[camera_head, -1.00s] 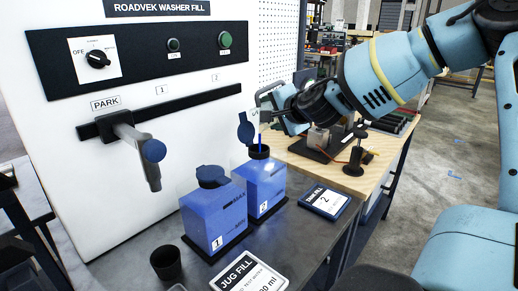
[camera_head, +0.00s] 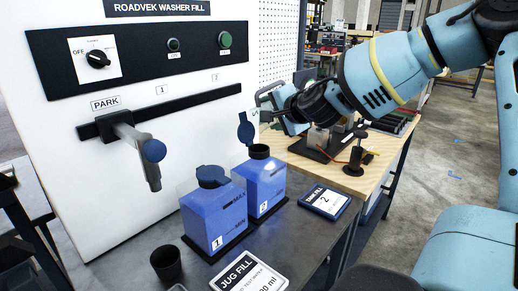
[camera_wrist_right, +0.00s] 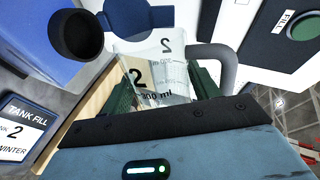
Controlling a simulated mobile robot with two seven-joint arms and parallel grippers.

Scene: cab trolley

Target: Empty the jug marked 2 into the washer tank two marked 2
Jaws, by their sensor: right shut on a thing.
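My right gripper (camera_head: 274,104) is shut on the clear jug marked 2 (camera_wrist_right: 168,72), one finger on each side of it in the wrist view. The jug is tipped beside and above the open neck of washer tank two (camera_head: 267,188). No liquid shows in the jug, and no stream shows below it. In the head view the jug is small and mostly hidden by the gripper. Tank two holds blue liquid, and its blue lid (camera_head: 245,130) is flipped up. The tank's dark neck (camera_wrist_right: 78,36) shows in the wrist view. My left gripper is not in view.
Washer tank one (camera_head: 212,218), lid closed, stands left of tank two. A black cup (camera_head: 166,263) and a jug fill card (camera_head: 248,276) are at the front. A tank fill card (camera_head: 325,200) lies to the right. A nozzle (camera_head: 150,155) hangs at PARK.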

